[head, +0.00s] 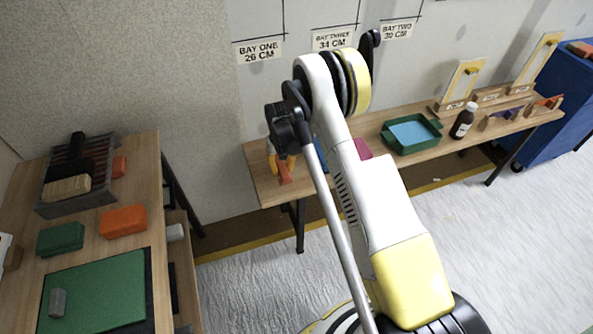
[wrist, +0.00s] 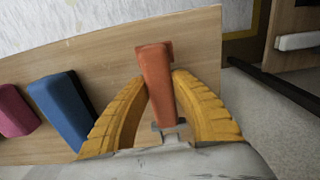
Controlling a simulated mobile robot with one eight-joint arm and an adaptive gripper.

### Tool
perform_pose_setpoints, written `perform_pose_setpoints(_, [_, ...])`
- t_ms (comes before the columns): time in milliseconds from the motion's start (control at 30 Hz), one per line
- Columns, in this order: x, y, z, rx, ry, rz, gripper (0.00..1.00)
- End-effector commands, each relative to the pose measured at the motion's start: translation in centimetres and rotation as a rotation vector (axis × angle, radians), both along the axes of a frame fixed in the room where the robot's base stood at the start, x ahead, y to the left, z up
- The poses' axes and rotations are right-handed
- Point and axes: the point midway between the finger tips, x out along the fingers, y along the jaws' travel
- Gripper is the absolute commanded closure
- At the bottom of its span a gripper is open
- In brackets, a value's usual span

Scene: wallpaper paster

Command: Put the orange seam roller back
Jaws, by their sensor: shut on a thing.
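My gripper (head: 280,158) is over the left end of the long wooden bench (head: 262,192). In the wrist view my gripper (wrist: 160,100) has its yellow fingers shut around the orange seam roller (wrist: 157,75). Its orange handle points away from my palm, and a grey metal part shows at its near end. The roller also shows in the head view (head: 285,173), partly hidden by my arm. I cannot tell whether it touches the bench top.
A blue block (wrist: 62,108) and a magenta block (wrist: 15,112) lie left of the roller. Further right are a green tray (head: 409,150), a brown bottle (head: 463,122) and wooden holders (head: 500,122). A second table (head: 148,165) stands left.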

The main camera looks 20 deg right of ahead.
Motion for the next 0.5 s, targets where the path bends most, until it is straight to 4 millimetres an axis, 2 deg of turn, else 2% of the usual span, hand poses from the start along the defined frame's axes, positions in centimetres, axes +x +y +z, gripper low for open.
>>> perform_pose_setpoints(33, [-0.1,-0.3,-1.5,-0.001,0.001,-0.003,1.00])
perform_pose_setpoints(133, [-0.1,-0.3,-2.5,-0.001,0.001,-0.003,1.00])
perform_pose_setpoints(500, [-0.2,-0.3,-2.9,0.000,0.000,-0.002,1.00])
